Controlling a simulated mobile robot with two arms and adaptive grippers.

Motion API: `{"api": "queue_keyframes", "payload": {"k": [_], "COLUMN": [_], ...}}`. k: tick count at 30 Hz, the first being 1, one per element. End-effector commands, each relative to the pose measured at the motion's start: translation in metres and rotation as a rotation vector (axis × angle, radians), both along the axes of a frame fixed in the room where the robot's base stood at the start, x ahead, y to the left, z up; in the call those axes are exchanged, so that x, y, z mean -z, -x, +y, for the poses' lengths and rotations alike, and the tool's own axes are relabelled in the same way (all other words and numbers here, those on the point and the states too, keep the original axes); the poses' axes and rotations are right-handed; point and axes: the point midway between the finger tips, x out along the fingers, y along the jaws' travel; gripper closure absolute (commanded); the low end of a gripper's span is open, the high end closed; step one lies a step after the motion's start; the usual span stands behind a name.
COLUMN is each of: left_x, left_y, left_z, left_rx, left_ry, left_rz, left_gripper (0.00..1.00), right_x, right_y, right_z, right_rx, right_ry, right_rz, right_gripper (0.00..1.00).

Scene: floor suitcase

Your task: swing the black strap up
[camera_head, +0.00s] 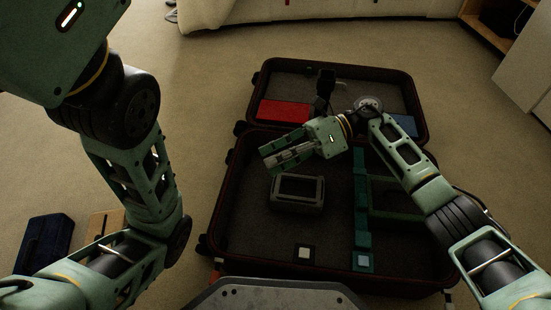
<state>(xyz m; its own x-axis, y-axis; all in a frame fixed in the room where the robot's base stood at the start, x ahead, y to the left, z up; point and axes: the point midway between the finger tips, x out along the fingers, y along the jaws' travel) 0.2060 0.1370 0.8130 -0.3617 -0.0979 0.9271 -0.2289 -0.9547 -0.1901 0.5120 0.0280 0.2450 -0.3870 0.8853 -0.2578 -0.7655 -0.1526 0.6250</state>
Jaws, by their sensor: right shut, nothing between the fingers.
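A black strip that looks like the black strap (325,84) rises in front of the lid of the open suitcase (231,171). Its lower part runs down behind my right wrist, so its base is hidden. My right gripper (268,158) is shut and empty. It points left over the far part of the suitcase's lower half, to the left of and below the strip in the picture, with no visible contact. A teal strap (360,205) lies along the lower half, right of the middle. My left arm comes in at the left, but its gripper is out of the picture.
A grey-green framed box (298,190) lies in the lower half, near a small white square (303,253). A red item (284,111) and a blue item (405,123) are in the lid. Dark blue (43,243) and tan (104,224) items lie on the floor at left.

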Motion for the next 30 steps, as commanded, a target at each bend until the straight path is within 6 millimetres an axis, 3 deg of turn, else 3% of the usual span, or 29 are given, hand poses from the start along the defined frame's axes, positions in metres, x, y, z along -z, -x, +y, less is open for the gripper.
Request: {"api": "queue_keyframes", "payload": {"k": [5, 18, 30], "left_x": [-0.001, 0.021, 0.023], "left_y": [0.0, 0.0, 0.0], "left_z": [0.0, -0.001, -0.001], "left_rx": [-0.001, -0.003, -0.002], "left_ry": [-0.001, 0.0, -0.001], "left_rz": [0.0, -0.002, -0.003], "left_gripper": [0.68, 0.68, 0.68], "right_x": [-0.018, -0.052, -0.061], "right_y": [-0.007, -0.045, -0.057], "right_z": [-0.001, -0.004, -0.005], "right_rx": [0.001, 0.001, 0.0], "right_ry": [0.001, 0.001, 0.0], "right_rz": [-0.004, 0.0, -0.001], "right_gripper": [1.0, 1.0, 1.0]}}
